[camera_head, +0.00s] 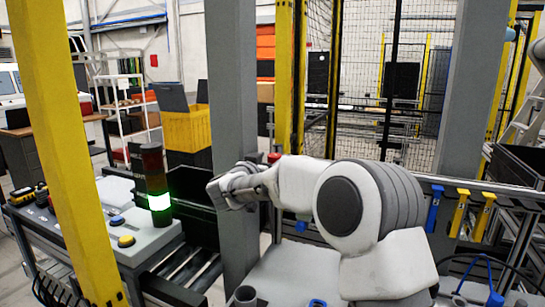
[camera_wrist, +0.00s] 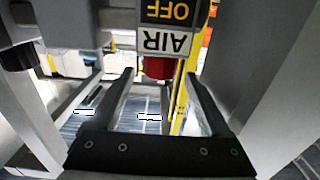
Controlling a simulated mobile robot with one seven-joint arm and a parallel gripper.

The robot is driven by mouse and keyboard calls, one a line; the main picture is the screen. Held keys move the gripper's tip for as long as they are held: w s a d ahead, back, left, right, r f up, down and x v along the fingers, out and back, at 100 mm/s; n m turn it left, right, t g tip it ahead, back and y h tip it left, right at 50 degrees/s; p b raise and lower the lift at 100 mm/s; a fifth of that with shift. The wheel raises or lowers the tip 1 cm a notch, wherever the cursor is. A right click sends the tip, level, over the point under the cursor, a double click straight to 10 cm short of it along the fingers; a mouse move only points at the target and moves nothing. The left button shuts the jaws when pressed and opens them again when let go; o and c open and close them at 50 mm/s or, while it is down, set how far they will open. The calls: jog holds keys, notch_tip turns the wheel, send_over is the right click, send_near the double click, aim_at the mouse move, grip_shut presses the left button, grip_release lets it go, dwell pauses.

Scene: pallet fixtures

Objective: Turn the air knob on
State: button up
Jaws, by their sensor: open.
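The red air knob (camera_wrist: 159,68) shows at the upper middle of the wrist view, under an upside-down white AIR label (camera_wrist: 165,44) and a black OFF sign (camera_wrist: 176,12). My gripper (camera_wrist: 159,76) is open, its two dark fingers apart with the knob between their tips in the picture. I cannot tell whether they touch it. In the head view my gripper (camera_head: 229,190) is in front of the grey post (camera_head: 232,100). A small red part (camera_head: 273,157) shows just behind my wrist and may be the knob.
A control panel (camera_head: 145,240) with a lit green stack light (camera_head: 159,202) stands at the left. A yellow post (camera_head: 62,130) rises in front of it. A roller conveyor (camera_head: 190,268) runs below my gripper. Blue and yellow handles (camera_head: 459,212) hang on a rail at the right.

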jog(key=shift+x, duration=0.8)
grip_shut()
